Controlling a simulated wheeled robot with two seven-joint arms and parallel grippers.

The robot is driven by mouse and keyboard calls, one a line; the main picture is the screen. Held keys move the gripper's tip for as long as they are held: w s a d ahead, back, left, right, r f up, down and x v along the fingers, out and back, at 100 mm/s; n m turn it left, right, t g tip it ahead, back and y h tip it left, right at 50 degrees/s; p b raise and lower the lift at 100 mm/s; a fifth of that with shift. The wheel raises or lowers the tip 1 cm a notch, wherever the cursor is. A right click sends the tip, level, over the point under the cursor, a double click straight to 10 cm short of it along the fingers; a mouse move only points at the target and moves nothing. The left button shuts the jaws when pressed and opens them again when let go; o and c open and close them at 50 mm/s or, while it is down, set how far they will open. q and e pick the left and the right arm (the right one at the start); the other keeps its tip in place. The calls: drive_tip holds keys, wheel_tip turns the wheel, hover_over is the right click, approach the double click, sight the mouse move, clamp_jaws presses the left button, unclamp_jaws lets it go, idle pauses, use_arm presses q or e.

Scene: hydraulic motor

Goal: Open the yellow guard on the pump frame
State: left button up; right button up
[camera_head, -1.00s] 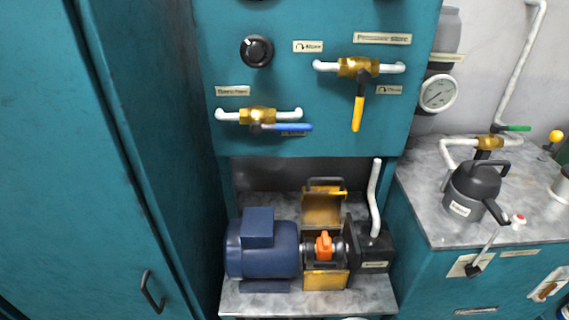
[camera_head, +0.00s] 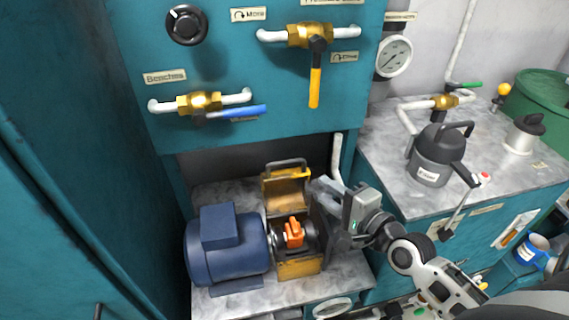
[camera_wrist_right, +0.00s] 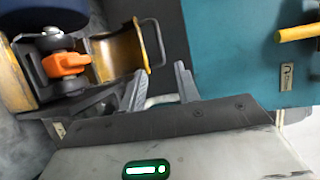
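The yellow guard (camera_head: 287,188) stands swung up on the pump frame, its dark handle (camera_head: 286,163) at the top. The orange coupling (camera_head: 294,233) is uncovered below it, between the blue motor (camera_head: 226,246) and the dark pump block. My right gripper (camera_head: 329,191) is just right of the guard, in front of the pump block and pipe, with no contact visible. A white pipe shows behind the finger gap. My left gripper is not in view.
A white pipe (camera_head: 337,158) rises close behind my right gripper. The teal valve panel (camera_head: 250,125) overhangs the recess. To the right, a grey counter (camera_head: 395,188) carries a dark pitcher-shaped vessel (camera_head: 437,157). A teal cabinet wall bounds the left side.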

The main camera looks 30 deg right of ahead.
sight(286, 164)
drive_tip(key=x, duration=1.5)
drive_tip(key=shift+w+a+f, duration=0.1)
drive_tip(key=shift+w+a, duration=0.1)
clamp_jaws()
